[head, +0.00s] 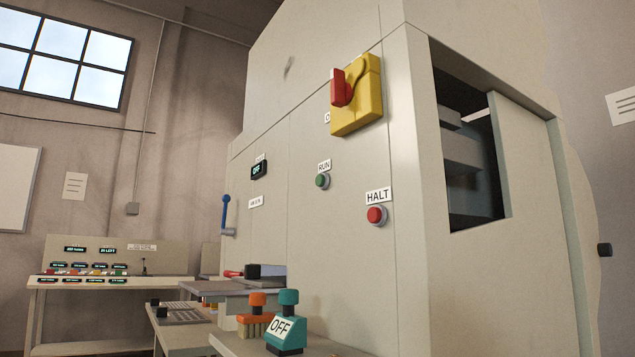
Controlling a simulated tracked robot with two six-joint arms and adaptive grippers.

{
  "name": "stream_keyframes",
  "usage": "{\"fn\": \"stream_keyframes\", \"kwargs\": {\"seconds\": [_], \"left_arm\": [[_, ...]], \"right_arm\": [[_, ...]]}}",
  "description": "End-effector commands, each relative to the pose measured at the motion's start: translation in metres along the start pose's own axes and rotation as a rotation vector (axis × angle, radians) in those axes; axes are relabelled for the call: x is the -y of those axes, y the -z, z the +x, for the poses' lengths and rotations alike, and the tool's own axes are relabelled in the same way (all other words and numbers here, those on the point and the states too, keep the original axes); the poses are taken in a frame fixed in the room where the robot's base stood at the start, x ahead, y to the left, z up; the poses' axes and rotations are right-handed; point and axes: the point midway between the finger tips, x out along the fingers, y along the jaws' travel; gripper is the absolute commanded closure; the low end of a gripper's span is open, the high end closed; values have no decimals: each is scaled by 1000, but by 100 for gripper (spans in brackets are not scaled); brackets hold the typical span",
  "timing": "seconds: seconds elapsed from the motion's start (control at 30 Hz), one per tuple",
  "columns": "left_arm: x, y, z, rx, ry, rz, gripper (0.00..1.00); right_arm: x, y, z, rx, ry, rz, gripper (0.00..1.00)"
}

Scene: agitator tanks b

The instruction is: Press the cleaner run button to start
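A large beige machine cabinet (350,260) fills the middle of the head view. On its front face is a small round green button (322,181) with a RUN label (324,166) just above it. A red button (376,215) under a HALT label (378,196) sits lower and to the right. A small dark display (258,170) reading OFF is left of the green button. Neither of my grippers is in view.
A yellow switch with a red handle (341,88) is high on the cabinet. A blue lever (225,214) is at its left. A shelf below holds a teal-topped OFF block (286,325) and an orange-topped brush (256,316). A control desk (110,270) stands back left.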

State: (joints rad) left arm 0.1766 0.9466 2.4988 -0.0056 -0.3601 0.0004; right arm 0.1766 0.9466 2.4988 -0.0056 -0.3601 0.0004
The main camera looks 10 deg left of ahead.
Motion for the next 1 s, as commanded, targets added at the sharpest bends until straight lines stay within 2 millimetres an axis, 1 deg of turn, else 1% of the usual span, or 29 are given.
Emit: {"fn": "stream_keyframes", "kwargs": {"seconds": [0.03,0.17,0.2,1.0], "left_arm": [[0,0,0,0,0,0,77],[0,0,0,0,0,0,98],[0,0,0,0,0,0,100],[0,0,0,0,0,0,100]], "right_arm": [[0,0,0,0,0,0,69],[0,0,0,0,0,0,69],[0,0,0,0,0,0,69],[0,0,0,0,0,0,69]]}}
